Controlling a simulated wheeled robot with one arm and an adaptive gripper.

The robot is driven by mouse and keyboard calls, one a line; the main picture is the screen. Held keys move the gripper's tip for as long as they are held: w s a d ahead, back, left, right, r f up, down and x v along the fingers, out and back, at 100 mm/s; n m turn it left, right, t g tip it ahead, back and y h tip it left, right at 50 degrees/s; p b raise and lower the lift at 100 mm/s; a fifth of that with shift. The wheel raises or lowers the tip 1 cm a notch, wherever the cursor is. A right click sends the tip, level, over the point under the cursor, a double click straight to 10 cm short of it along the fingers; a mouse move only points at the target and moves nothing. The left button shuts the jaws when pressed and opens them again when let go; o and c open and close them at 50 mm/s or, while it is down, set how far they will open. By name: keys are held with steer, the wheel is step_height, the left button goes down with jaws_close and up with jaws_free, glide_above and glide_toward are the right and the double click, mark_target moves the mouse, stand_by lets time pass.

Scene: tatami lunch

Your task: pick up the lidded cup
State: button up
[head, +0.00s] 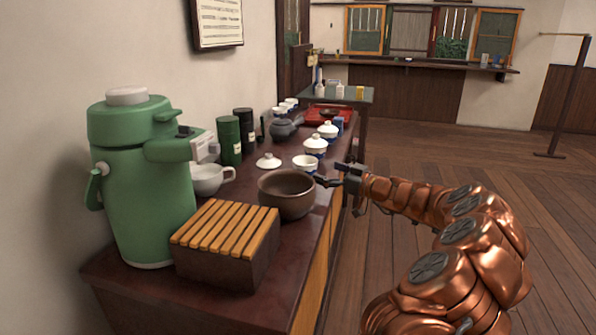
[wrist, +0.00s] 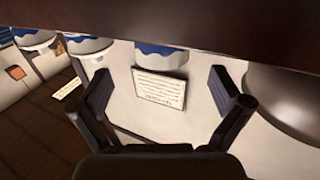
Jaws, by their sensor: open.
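Two white lidded cups with blue bands stand on the dark counter in the head view, a nearer one (head: 315,146) and a farther one (head: 327,131). In the upside-down wrist view, cups stand left of centre (wrist: 90,47) and far left (wrist: 35,40). A similar cup (head: 306,163) stands nearer to me, and in the wrist view it (wrist: 160,55) seems to have no lid. A loose white lid (head: 268,161) lies beside it. My gripper (head: 332,180) is open and empty at the counter's edge, beside the brown bowl; its fingers (wrist: 163,100) show apart in the wrist view.
The brown bowl (head: 287,195) sits close to my gripper, and shows at right in the wrist view (wrist: 290,95). A slatted wooden box (head: 225,240), green flask (head: 145,200), white mug (head: 210,178) and canisters (head: 229,140) crowd the counter. The floor to the right is clear.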

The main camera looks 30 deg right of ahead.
mark_target(315, 168)
steer(key=shift+b+x, duration=0.6)
steer(key=shift+x, duration=2.85)
steer(key=shift+s+a, duration=0.1)
steer(key=c, duration=1.2)
